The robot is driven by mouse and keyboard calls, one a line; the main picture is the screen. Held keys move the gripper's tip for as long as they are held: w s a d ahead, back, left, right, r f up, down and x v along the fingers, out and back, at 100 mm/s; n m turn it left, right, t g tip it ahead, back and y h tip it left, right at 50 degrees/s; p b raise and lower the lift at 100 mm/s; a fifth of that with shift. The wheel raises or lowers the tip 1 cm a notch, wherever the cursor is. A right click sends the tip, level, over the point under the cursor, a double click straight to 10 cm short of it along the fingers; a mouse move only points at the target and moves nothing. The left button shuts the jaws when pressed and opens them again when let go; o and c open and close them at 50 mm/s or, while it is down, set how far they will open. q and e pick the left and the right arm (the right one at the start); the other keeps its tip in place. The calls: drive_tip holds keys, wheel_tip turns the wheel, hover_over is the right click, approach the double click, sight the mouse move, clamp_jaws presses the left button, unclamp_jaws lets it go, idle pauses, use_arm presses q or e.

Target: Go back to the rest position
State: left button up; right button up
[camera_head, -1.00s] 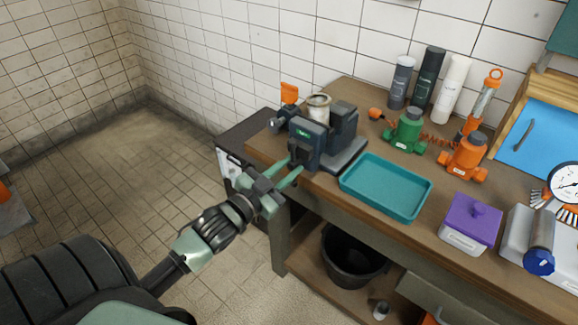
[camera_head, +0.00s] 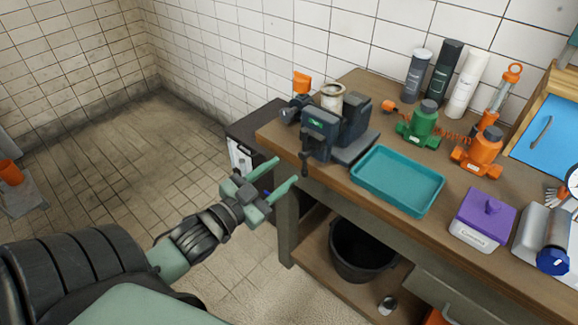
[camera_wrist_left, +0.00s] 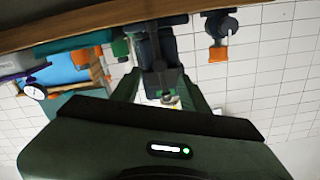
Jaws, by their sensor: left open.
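My left gripper (camera_head: 280,177) is in front of the workbench's left front corner. Its two green fingers are spread apart with nothing between them. It is clear of the dark vise (camera_head: 322,132), which stands on the bench's left end. In the left wrist view the open fingers (camera_wrist_left: 165,88) point toward the vise (camera_wrist_left: 157,50), which appears upside down. My left arm reaches in from the lower left. My right gripper is not in view.
The workbench (camera_head: 335,187) carries a teal tray (camera_head: 397,181), green and orange valve bodies, several bottles and a purple-lidded box (camera_head: 482,220). A black bucket (camera_head: 358,250) stands on the lower shelf. The tiled floor (camera_head: 130,165) at left is open.

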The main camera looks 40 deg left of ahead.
use_arm(q)
drive_tip(key=shift+s, duration=0.35)
idle(0.3)
drive_tip(key=s+a+f+n+g+y, duration=0.1)
drive_tip(key=a+f+g, duration=0.1)
drive_tip(key=f, duration=0.8)
drive_tip(key=s+a+f+n+g+y, duration=0.1)
drive_tip(key=a+f+g, duration=0.1)
drive_tip(key=f, duration=0.9)
drive_tip(key=s+d+f+n+g, duration=0.1)
drive_tip(key=s+f+g, duration=0.15)
drive_tip(key=f, duration=0.65)
drive_tip(key=s+d+f+g, duration=0.15)
drive_tip(key=s+f, duration=0.25)
drive_tip(key=f, duration=0.4)
drive_tip(key=s+d+f+g, duration=0.4)
drive_tip(key=s+f, duration=0.6)
drive_tip(key=s, duration=0.3)
drive_tip(key=s+d+f+g, duration=0.5)
drive_tip(key=s+d+f, duration=0.2)
drive_tip(key=s+f, duration=0.4)
drive_tip(key=s, duration=0.3)
drive_tip(key=shift+f+m, duration=0.2)
drive_tip(key=shift+m, duration=0.1)
